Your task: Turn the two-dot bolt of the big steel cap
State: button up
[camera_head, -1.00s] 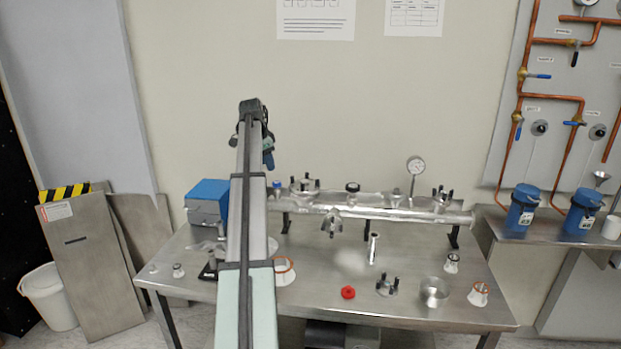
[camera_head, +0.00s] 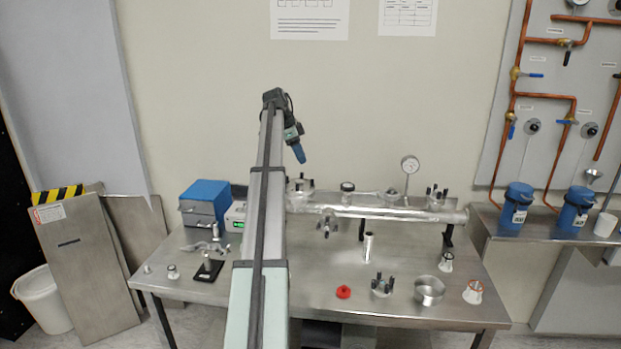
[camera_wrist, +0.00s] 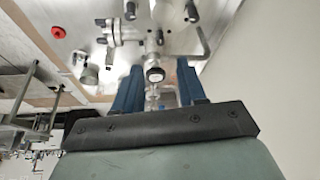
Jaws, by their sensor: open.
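A steel vacuum tube (camera_head: 385,211) lies across the back of the table with several ports on it. A steel cap with dark upright bolts (camera_head: 300,186) sits on its left port, and a similar one (camera_head: 437,197) on its right end. A loose steel piece with black bolts (camera_head: 383,286) stands on the table. I cannot tell which is the big steel cap, and bolt dots are too small to see. My gripper (camera_head: 299,152) hangs above the left port, apart from it. In the wrist view, its blue fingers (camera_wrist: 160,88) are open, with a black knob (camera_wrist: 155,74) showing between them.
A pressure gauge (camera_head: 410,165) rises from the tube's right half. A red cap (camera_head: 343,292), a steel ring (camera_head: 429,290) and an upright steel cylinder (camera_head: 367,246) stand on the table. A blue-topped box (camera_head: 205,202) is at back left. The front centre is partly clear.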

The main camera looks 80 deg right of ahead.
aim_at(312, 179)
jog(key=x, duration=1)
jog(key=shift+c, duration=0.2)
grip_shut()
